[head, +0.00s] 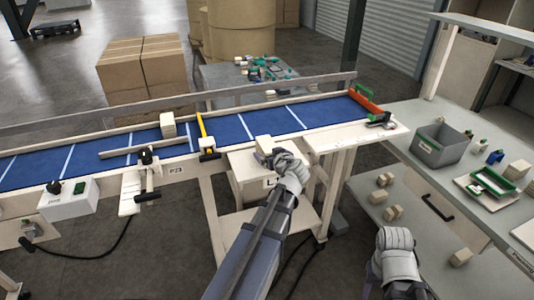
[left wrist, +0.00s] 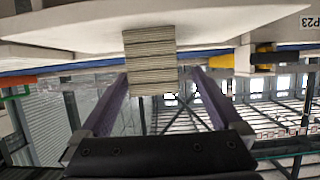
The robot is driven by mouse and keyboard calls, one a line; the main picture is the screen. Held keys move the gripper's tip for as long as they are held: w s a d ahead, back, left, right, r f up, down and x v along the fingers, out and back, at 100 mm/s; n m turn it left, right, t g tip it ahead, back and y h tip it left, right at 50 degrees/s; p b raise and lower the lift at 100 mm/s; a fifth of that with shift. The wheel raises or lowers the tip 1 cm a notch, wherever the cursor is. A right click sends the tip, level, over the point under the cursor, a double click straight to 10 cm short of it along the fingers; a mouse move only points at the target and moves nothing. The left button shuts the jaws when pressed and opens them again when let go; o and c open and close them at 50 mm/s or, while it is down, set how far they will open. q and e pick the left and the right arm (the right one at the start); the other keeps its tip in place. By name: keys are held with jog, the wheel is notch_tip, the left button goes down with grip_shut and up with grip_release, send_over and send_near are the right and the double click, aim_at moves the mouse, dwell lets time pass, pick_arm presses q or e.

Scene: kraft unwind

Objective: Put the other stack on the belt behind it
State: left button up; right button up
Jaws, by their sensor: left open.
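One pale stack (head: 168,125) stands on the blue conveyor belt (head: 235,128), against its far side left of the yellow bar. The other stack (head: 263,143) stands on a small white ledge (head: 245,165) at the belt's near side. My left gripper (head: 269,155) is at this stack, partly covering it. In the left wrist view, which is upside down, the layered stack (left wrist: 149,62) shows between the two open fingers (left wrist: 158,78), closer to the picture-left one. I cannot tell whether a finger touches it. My right arm's grey end (head: 395,245) shows low right; its fingers cannot be made out.
A yellow bar (head: 205,133) crosses the belt left of the ledge. A rail (head: 130,108) runs along the far side. An orange and green piece (head: 365,100) closes the right end. The right bench (head: 405,140) holds a grey bin (head: 438,146). Belt behind the ledge is clear.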

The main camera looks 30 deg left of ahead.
pick_arm(q)
jog(key=shift+x, duration=0.95)
jog(key=x, duration=0.2)
jog(key=b+x, duration=0.1)
jog(key=x, duration=0.1)
jog(key=shift+w+d+r+b, duration=0.1)
jog(key=shift+w+d+b, duration=0.05)
jog(key=shift+w+b, duration=0.2)
jog(key=shift+r, duration=0.1)
jog(key=shift+c, duration=0.4)
grip_shut()
jog(key=shift+r, duration=0.1)
